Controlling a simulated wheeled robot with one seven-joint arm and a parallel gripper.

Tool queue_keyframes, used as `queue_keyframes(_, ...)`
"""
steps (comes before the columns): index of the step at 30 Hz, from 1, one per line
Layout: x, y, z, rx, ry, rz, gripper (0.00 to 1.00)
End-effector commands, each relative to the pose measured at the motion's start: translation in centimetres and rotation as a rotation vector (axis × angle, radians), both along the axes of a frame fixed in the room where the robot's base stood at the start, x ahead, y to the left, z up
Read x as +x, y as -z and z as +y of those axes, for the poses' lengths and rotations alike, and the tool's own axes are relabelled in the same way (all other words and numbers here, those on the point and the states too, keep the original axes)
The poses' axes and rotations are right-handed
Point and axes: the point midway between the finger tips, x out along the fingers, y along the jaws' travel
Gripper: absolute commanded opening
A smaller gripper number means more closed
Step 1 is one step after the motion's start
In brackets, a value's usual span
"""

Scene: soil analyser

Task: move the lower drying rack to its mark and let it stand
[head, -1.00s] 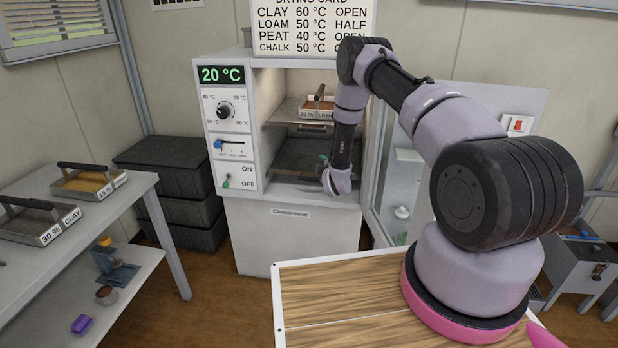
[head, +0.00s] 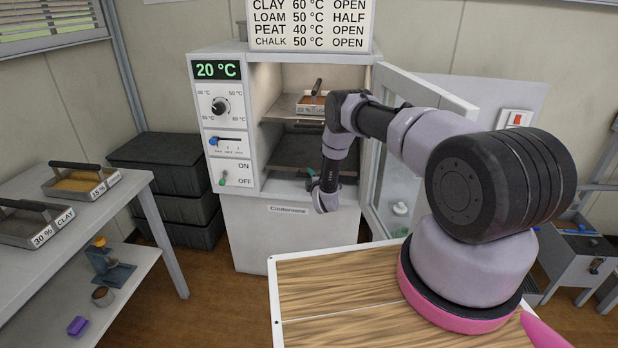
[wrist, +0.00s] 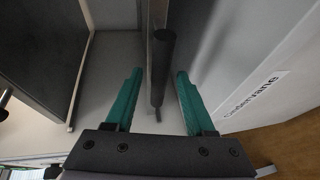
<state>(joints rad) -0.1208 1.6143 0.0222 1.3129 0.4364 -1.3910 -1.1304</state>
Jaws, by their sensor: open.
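The lower drying rack (head: 300,152) is a dark flat shelf inside the open oven, below the upper rack (head: 285,106). My gripper (head: 312,176) is at the oven mouth, in front of the lower rack, partly hidden by my wrist. In the wrist view my gripper (wrist: 157,95) is open, with its two green fingers apart. A dark round bar (wrist: 163,60), which looks like a rack handle, lies between the fingers, with gaps on both sides. I cannot tell for sure which rack it belongs to. I cannot make out the mark.
A tray labelled loam (head: 312,103) with an upright handle sits on the upper rack. The oven door (head: 395,185) stands open on the right, close to my arm. The side table (head: 120,200) with trays is at the left. Dark crates (head: 165,180) stand beside the oven.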

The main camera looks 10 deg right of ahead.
Motion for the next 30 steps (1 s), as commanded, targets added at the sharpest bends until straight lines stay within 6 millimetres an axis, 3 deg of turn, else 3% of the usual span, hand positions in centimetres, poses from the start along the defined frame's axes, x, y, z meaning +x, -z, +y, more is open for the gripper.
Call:
queue_keyframes(5,1.18,0.21,0.1,-0.001,0.0,0.0,0.55)
queue_keyframes(13,1.32,0.23,0.12,-0.001,0.0,0.001,0.55)
queue_keyframes(14,1.32,0.22,0.11,0.0,0.0,0.001,0.51)
queue_keyframes(18,1.32,0.22,0.12,0.0,0.0,0.001,0.0)
queue_keyframes(30,1.29,0.23,0.12,0.0,0.0,0.001,0.0)
